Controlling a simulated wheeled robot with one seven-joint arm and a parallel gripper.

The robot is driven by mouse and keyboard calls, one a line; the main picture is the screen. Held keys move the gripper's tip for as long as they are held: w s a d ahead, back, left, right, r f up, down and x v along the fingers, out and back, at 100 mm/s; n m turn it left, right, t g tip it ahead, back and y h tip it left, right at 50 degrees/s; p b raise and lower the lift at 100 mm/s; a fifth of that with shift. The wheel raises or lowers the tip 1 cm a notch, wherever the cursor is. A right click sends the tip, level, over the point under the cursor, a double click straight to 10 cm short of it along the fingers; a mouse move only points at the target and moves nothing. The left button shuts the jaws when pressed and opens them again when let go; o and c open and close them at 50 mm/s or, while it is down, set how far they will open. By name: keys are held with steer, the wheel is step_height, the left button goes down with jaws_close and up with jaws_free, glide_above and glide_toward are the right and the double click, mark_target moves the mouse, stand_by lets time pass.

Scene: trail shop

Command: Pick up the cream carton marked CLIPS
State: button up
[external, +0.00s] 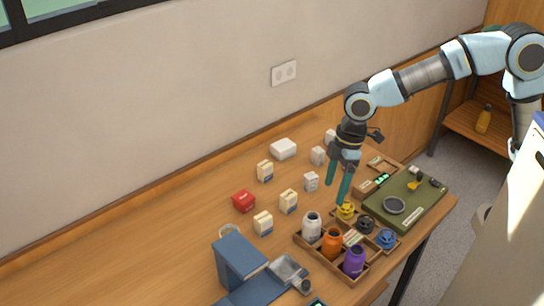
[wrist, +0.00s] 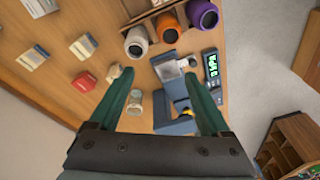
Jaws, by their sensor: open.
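Three cream cartons with dark label bands stand on the wooden table in the external view: a back one (external: 265,171), a middle one (external: 288,201) and a front one (external: 263,223). Their lettering is too small to read, so I cannot tell which says CLIPS. Cream cartons also show at the left of the wrist view, one (wrist: 33,57) near the edge and another (wrist: 84,46) to its right. My gripper (external: 335,193) is open and empty, pointing down above the table, right of the cartons. Its two teal fingers (wrist: 157,78) are spread apart in the wrist view.
A red box (external: 244,201) stands beside the cartons. Pale grey cartons (external: 311,181) stand near my gripper. A wooden tray (external: 309,246) with white, orange and purple jars lies at the front right.

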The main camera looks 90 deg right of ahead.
steer(key=w+d+n+t+y+b, duration=0.1)
steer(key=w+d+n+y+b, duration=0.2)
steer(key=w, duration=0.6)
steer(key=w+d+n+t+y+b, duration=0.1)
steer(key=w+d+y+b, duration=0.1)
steer(key=w+d+b, duration=0.35)
steer(key=d+n+t+y+b, duration=0.25)
steer(key=d+t, duration=0.25)
steer(key=d, duration=2.1)
glide_toward(260, 173)
steer(key=shift+d+r+m+b, duration=0.1)
steer(key=shift+r+m+b, duration=0.25)
steer(key=shift+m, duration=0.1)
steer(key=shift+f, duration=0.4)
steer(key=p+x, duration=0.1)
steer(key=x, duration=0.4)
steer(key=shift+w+a, duration=0.15)
steer(key=shift+a, duration=0.1)
steer(key=p+x, duration=0.2)
steer(key=x, duration=0.3)
steer(key=shift+f, duration=0.1)
jaws_close()
